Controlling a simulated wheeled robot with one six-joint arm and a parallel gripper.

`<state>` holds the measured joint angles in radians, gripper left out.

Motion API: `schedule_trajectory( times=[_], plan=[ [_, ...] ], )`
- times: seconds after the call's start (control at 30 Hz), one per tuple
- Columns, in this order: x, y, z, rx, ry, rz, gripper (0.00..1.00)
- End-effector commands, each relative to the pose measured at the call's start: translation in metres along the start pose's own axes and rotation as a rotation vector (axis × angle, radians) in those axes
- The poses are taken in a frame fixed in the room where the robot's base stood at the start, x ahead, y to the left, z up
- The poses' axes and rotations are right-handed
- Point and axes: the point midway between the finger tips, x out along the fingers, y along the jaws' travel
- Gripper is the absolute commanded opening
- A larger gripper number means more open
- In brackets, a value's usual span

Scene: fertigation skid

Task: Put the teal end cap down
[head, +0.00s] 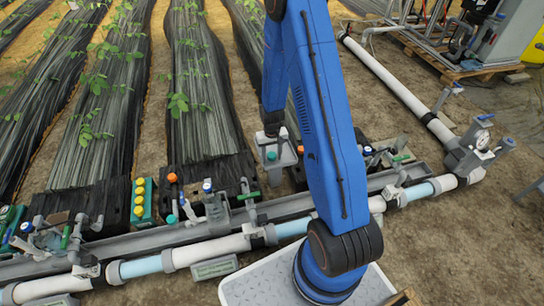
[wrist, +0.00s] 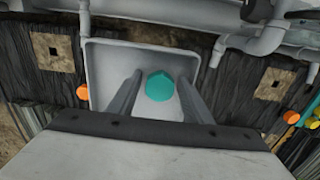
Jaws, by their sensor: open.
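The teal end cap (wrist: 160,86) lies in a light grey tray (wrist: 98,66) in the wrist view. My gripper (wrist: 158,98) is open, with one dark finger on each side of the cap and a visible gap on both sides. In the head view the cap (head: 271,156) is a small teal spot in the tray (head: 288,159), below my gripper (head: 271,132). The cap's underside is hidden.
A grey channel and white pipe with valves (head: 240,244) run across the front. An orange cap (head: 172,178) is left of the tray. Several yellow caps (head: 139,198) sit in a green holder farther left. Black-covered plant beds (head: 200,120) lie behind.

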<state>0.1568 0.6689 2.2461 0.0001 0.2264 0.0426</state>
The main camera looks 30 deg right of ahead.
Motion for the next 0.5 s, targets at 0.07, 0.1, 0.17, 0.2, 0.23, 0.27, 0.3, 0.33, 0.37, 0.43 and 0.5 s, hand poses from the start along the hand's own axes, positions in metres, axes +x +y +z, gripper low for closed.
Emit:
schedule_trajectory(
  times=[0.07, 0.1, 0.17, 0.2, 0.23, 0.27, 0.3, 0.33, 0.37, 0.43, 0.5],
  plan=[
    [-0.012, 0.000, -0.001, 0.000, 0.002, 0.000, 0.49],
    [-0.019, 0.000, -0.001, 0.000, 0.003, 0.000, 0.49],
    [-0.029, 0.000, -0.001, 0.000, 0.003, 0.000, 0.49],
    [-0.036, 0.000, -0.001, 0.000, 0.004, 0.000, 0.49],
    [-0.041, 0.000, -0.001, 0.000, 0.002, 0.000, 0.49],
    [-0.046, 0.000, -0.001, 0.000, 0.003, 0.000, 0.49],
    [-0.053, 0.000, -0.001, 0.000, 0.004, 0.000, 0.49],
    [-0.058, 0.000, -0.001, 0.000, 0.002, 0.000, 0.49],
    [-0.063, 0.000, -0.001, 0.000, 0.003, 0.000, 0.49],
    [-0.075, 0.000, -0.001, 0.000, 0.003, 0.000, 0.49],
    [-0.086, 0.000, -0.001, 0.000, 0.004, 0.000, 0.49]
  ],
)
